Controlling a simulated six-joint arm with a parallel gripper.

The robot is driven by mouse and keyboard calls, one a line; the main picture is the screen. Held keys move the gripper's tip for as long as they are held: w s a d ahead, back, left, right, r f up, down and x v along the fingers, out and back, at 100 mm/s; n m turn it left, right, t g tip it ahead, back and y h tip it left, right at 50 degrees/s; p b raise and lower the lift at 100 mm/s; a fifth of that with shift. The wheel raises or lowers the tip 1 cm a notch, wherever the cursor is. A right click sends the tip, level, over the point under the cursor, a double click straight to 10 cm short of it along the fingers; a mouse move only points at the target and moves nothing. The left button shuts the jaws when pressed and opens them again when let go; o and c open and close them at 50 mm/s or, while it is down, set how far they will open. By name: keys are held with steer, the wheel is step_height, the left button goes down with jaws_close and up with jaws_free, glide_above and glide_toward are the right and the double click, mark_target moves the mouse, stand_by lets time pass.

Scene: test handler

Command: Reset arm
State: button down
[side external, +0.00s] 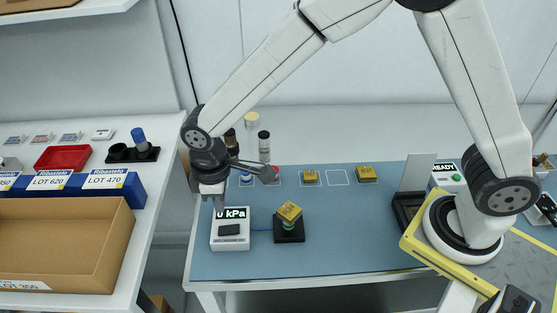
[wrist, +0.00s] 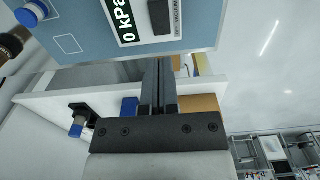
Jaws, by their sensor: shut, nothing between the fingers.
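My gripper (side external: 217,205) points down at the left end of the blue work surface (side external: 345,247), just above or behind the white box with a "0 kPa" display (side external: 230,243). I cannot tell whether it touches the box. In the wrist view, the two dark fingers of my gripper (wrist: 158,62) lie together with nothing between them. The box (wrist: 187,18) shows at the top of that view, beyond the fingertips.
A black stand (side external: 290,235) holding a yellow-topped part (side external: 289,211) stands right of the box. Two yellow blocks (side external: 310,177) (side external: 366,173) lie farther back. Left are a cardboard box (side external: 62,240), blue bins (side external: 110,194) and a red tray (side external: 62,157). The front middle of the surface is clear.

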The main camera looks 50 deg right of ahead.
steer(key=s+d+r+m+t, duration=0.1)
steer(key=s+d+m, duration=0.3)
steer(key=d, duration=0.7)
steer(key=s+d+r+m+t, duration=0.1)
steer(key=s+d+m, duration=0.4)
steer(key=d, duration=0.7)
steer(key=shift+s+r+t, duration=0.3)
steer(key=shift+s+r, duration=0.15)
